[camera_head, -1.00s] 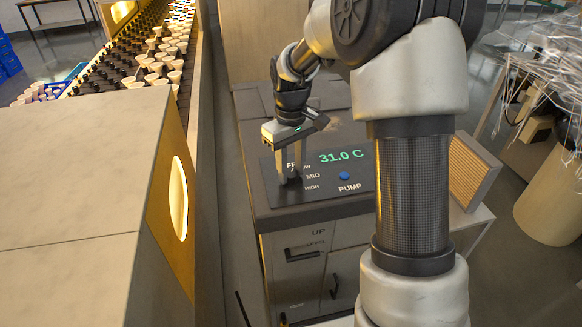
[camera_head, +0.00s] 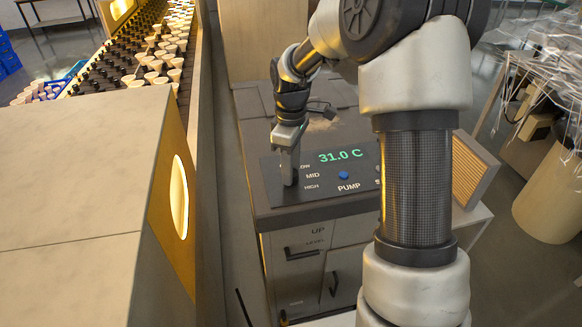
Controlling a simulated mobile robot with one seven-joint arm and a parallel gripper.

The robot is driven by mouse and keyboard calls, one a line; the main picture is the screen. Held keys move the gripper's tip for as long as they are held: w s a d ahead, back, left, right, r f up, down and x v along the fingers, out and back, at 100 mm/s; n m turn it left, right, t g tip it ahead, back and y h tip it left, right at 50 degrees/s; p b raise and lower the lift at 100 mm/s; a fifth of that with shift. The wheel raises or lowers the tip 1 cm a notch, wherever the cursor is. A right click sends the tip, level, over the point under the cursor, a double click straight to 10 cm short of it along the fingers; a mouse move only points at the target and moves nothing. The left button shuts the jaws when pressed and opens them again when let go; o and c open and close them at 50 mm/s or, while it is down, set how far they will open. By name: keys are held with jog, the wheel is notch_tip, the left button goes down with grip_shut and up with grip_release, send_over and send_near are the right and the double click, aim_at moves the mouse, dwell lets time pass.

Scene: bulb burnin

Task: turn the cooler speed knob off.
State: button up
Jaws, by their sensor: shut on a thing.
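My gripper (camera_head: 289,180) points down at the left part of the dark control panel (camera_head: 318,192) on top of the cabinet. It is shut on the cooler speed knob, which the fingers almost wholly hide. The labels MID and HIGH show just right of the fingers. Another label above MID is partly covered, with only its last letters readable. The knob's pointer is hidden, so I cannot tell its setting. The green display (camera_head: 341,155) reads 31.0 C.
A blue button (camera_head: 343,175) sits right of the knob, above the word PUMP. A conveyor (camera_head: 140,60) with many bulbs runs along the left, beside a large pale housing (camera_head: 80,200). A plastic-wrapped load (camera_head: 545,90) stands at the right. My arm hides the panel's right end.

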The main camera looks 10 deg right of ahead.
jog(key=shift+w+r, duration=0.1)
jog(key=o, duration=1)
jog(key=shift+o, duration=0.2)
notch_tip(320, 180, up, 17)
jog(key=shift+r, duration=0.2)
